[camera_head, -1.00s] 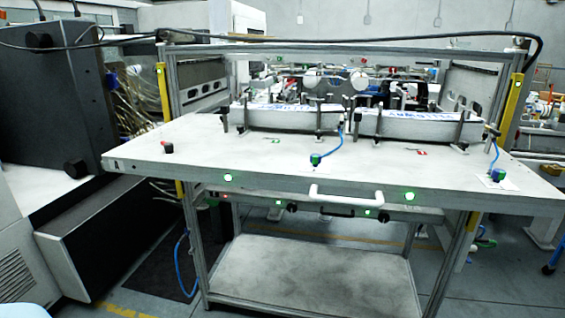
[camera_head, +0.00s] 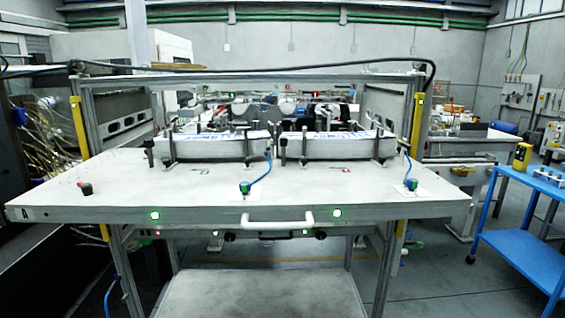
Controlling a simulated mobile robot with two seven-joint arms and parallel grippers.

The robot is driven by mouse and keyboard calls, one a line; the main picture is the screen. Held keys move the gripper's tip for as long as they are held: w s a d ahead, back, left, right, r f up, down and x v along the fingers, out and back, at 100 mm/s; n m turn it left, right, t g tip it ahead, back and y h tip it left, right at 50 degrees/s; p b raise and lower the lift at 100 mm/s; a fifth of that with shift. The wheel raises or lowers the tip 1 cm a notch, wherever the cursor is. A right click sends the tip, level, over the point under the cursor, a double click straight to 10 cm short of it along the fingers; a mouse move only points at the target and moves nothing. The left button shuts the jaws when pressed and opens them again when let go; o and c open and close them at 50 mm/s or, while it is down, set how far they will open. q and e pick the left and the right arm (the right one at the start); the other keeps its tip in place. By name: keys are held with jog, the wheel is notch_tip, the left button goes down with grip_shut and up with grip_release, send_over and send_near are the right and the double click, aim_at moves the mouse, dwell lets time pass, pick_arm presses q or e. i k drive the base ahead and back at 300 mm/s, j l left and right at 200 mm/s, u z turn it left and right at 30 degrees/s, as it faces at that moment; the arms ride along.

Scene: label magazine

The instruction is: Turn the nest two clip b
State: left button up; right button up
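Two long white magazines stand end to end near the back of the grey workbench (camera_head: 330,188): a left one (camera_head: 220,150) and a right one (camera_head: 345,148). Blue and white material shows along their tops. Small dark upright clips or posts stand around both, such as one at the left magazine's left end (camera_head: 150,152) and one in front of the right magazine (camera_head: 376,148). No nest number or clip letter is readable, so I cannot tell which is nest two clip b. Neither of my grippers is in view.
A white handle (camera_head: 277,225) sticks out from the bench front. Blue-cabled green devices (camera_head: 245,188) and a dark red-marked knob (camera_head: 86,188) sit on the top. Yellow-covered posts (camera_head: 417,125) flank the frame. A blue cart (camera_head: 530,250) stands right, with floor between.

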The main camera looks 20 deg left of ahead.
aim_at(167, 132)
jog(key=k+j+u, duration=0.15)
jog(key=u, duration=0.9)
